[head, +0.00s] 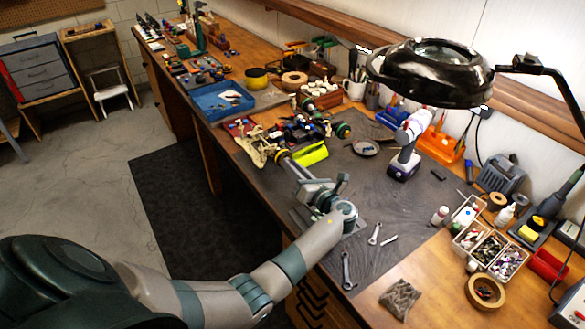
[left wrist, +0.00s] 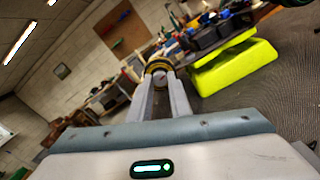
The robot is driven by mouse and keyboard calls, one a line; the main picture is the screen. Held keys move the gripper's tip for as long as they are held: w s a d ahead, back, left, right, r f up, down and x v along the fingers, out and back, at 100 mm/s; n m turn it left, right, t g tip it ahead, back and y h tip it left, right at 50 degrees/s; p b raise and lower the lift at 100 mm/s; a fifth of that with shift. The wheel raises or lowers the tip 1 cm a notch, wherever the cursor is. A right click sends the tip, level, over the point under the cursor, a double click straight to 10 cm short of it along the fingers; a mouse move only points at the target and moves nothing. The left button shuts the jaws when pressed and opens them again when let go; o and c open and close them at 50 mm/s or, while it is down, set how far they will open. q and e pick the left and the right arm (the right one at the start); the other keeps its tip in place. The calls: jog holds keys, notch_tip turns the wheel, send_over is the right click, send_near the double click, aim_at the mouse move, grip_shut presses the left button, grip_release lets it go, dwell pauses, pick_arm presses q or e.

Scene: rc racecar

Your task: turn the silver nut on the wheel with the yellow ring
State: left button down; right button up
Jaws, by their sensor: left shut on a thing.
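The wheel with the yellow ring (left wrist: 158,65) shows in the left wrist view as a dark tyre with a yellow band, straight ahead of my fingers. My left gripper (left wrist: 160,82) has its two long fingers close together at the wheel's centre, shut on the silver nut, which is mostly hidden between the fingertips. In the head view, my left gripper (head: 286,161) reaches up-left along the bench to the near side of the partly built car (head: 300,130). My right gripper is not in view.
A bright yellow-green part (head: 312,153) lies close to the right of my fingers. A cordless drill (head: 404,160), a small round dish (head: 365,147) and wrenches (head: 347,270) are on the dark mat. A black lamp (head: 430,72) overhangs the back. The mat between drill and wrenches is mostly clear.

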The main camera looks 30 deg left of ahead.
pick_arm(q)
jog(key=n+b, duration=0.2)
jog(key=n, duration=0.2)
jog(key=shift+f, duration=0.15)
jog(key=n+b, duration=0.3)
jog(key=n, duration=0.1)
jog(key=shift+n, duration=0.4)
jog(key=n+b, duration=0.4)
jog(key=shift+f+n, duration=0.1)
jog(key=shift+n, duration=0.2)
jog(key=shift+n+b, duration=0.85)
jog(key=shift+n, duration=0.05)
jog(key=shift+r+n+b, duration=0.2)
jog(key=shift+n+b, duration=0.1)
jog(key=shift+n, duration=0.1)
jog(key=c, duration=1.6)
grip_release()
